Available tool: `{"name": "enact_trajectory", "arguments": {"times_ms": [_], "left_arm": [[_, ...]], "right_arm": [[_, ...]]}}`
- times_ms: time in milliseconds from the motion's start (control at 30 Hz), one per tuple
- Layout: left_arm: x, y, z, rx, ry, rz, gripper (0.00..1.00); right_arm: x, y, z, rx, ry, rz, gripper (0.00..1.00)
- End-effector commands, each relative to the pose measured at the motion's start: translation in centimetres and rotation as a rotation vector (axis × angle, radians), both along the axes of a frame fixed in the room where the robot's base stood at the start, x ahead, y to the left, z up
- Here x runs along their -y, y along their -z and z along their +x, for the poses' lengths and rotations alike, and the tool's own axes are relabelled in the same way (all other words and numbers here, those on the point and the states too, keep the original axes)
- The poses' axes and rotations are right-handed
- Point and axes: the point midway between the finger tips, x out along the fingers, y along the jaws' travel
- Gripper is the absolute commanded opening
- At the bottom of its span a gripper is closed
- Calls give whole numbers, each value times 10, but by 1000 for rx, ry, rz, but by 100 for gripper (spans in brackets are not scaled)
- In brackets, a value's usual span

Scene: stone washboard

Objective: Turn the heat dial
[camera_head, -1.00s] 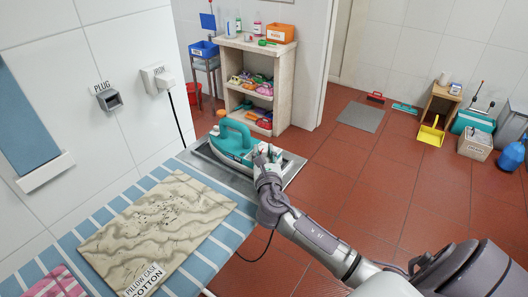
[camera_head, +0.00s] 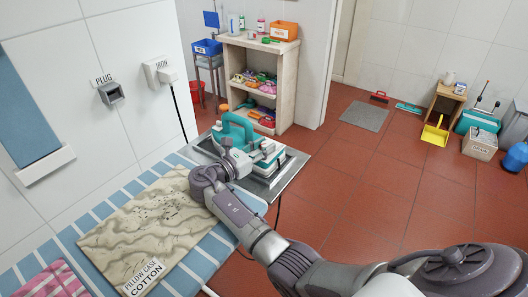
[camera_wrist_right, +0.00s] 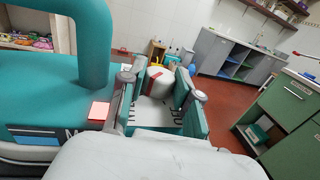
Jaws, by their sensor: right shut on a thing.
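The teal and white iron (camera_head: 236,124) sits on a metal tray (camera_head: 288,177) at the far end of the ironing board. My right gripper (camera_head: 252,158) is at the near side of the iron, with its arm reaching in from the lower right. The iron's teal handle (camera_wrist_right: 95,40) rises to the left of the fingers. My left gripper is not in view.
A pillow case (camera_head: 150,225) labelled cotton lies on the blue striped board (camera_head: 75,235). A pink cloth (camera_head: 48,285) is at its near left. A shelf (camera_head: 285,75) stands behind the iron.

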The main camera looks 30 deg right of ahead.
Motion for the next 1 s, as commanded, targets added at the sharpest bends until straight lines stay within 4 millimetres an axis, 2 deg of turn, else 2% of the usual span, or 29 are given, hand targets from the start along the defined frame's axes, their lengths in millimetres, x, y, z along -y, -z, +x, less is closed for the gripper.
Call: {"name": "enact_trajectory", "arguments": {"times_ms": [33,100,400,1000], "left_arm": [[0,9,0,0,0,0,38],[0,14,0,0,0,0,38],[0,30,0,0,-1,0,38],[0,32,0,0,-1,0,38]], "right_arm": [[0,3,2,2,34,0,0],[-1,3,3,2,80,0,0],[0,1,3,2,212,-1,0],[1,0,3,0,250,0,0]]}}
